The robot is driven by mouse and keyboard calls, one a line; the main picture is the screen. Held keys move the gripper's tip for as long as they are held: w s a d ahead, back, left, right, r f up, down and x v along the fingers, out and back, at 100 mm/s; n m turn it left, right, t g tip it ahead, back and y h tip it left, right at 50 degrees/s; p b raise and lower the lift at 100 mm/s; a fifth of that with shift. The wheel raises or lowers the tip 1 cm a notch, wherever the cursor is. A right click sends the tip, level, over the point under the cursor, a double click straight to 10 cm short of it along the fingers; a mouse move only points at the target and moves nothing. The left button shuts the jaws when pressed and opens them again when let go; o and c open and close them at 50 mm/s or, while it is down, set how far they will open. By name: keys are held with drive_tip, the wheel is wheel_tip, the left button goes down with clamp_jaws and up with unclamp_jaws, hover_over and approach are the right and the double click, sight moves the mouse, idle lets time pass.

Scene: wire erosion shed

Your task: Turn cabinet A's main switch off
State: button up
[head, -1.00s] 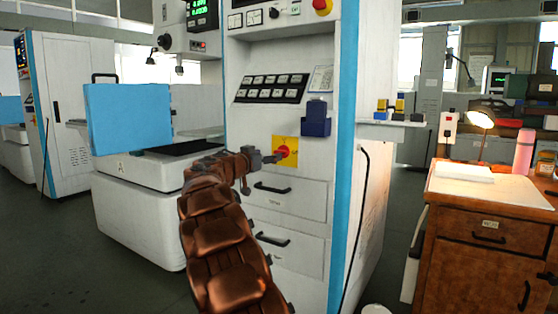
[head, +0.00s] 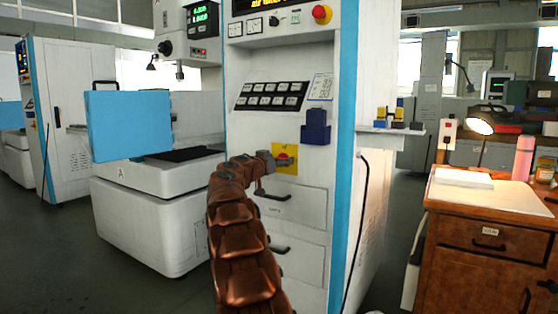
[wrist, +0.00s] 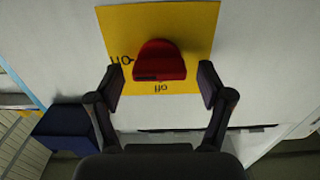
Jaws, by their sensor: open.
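Cabinet A's main switch is a red knob (head: 284,159) on a yellow square plate (head: 289,168), set in the white cabinet front (head: 250,140) above a drawer. In the wrist view the red knob (wrist: 160,60) sits near the middle of the yellow plate (wrist: 205,25), with small dark lettering left of it and below it. My gripper (head: 268,161) is at the plate's left side in the head view and partly covers it. In the wrist view my gripper (wrist: 160,88) is open, one fingertip either side of the knob's lower edge. I see no contact with the knob.
A dark blue box (head: 316,127) juts from the cabinet above right of the switch; it also shows in the wrist view (wrist: 62,130). A drawer handle (head: 272,194) is just below. A red mushroom button (head: 321,13) is higher up. A wooden desk (head: 480,230) stands at right.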

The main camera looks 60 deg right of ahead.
drive_tip(key=shift+c, duration=0.2)
drive_tip(key=c, duration=1.1)
drive_tip(key=shift+n, duration=0.3)
drive_tip(key=shift+w+f+n+p, duration=0.15)
drive_tip(key=shift+n+p, duration=0.9)
drive_tip(key=shift+n, duration=3.25)
drive_tip(key=shift+w+f+n+p, duration=0.1)
drive_tip(key=shift+n+p, duration=0.95)
drive_tip(key=shift+n, duration=3.25)
